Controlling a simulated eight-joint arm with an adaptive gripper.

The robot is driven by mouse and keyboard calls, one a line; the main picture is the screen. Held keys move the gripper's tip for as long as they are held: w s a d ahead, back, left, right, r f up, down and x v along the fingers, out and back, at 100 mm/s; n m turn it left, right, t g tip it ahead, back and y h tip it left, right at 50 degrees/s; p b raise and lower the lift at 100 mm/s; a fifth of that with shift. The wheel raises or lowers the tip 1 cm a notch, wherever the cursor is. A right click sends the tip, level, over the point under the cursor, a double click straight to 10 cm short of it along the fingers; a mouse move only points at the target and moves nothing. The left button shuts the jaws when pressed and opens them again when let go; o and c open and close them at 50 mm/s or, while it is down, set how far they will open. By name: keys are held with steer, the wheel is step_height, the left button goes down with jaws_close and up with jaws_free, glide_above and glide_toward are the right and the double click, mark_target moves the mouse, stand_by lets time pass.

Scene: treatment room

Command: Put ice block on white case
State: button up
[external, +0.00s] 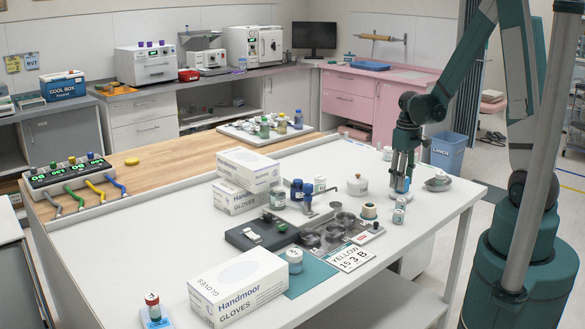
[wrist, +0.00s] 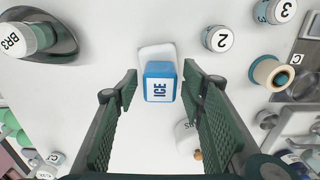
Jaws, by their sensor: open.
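The ice block (wrist: 159,89) is a small blue block with a white top face reading ICE. In the wrist view it lies between the two spread fingers of my gripper (wrist: 160,78), with a visible gap on each side. A flat white rounded piece (wrist: 156,52) shows at its far edge; I cannot tell whether it is the white case or whether the block rests on it. In the external view my gripper (external: 399,188) is low over the right end of the white table, open, and the block's blue side (external: 407,185) shows partly behind the fingers.
A white lidded pot (external: 357,185) stands left of my gripper. A metal dish (external: 438,183) is to its right, and small labelled jars (external: 398,216) stand in front. Glove boxes (external: 238,285) and a dark case (external: 262,234) are farther left.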

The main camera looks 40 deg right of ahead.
step_height(320, 180, up, 12)
steer(key=p, duration=0.1)
steer(key=shift+p, duration=0.35)
stand_by(0.4)
steer(key=shift+r, duration=0.1)
stand_by(0.5)
steer(key=s+a+r+t, duration=0.3)
steer(key=s+a+r, duration=0.3)
steer(key=a, duration=0.3)
steer(key=s+a+r+t, duration=0.4)
steer(key=s+a+r, duration=0.1)
steer(key=a+r, duration=0.3)
steer(key=shift+s+a+r, duration=0.35)
steer(key=shift+a, duration=0.15)
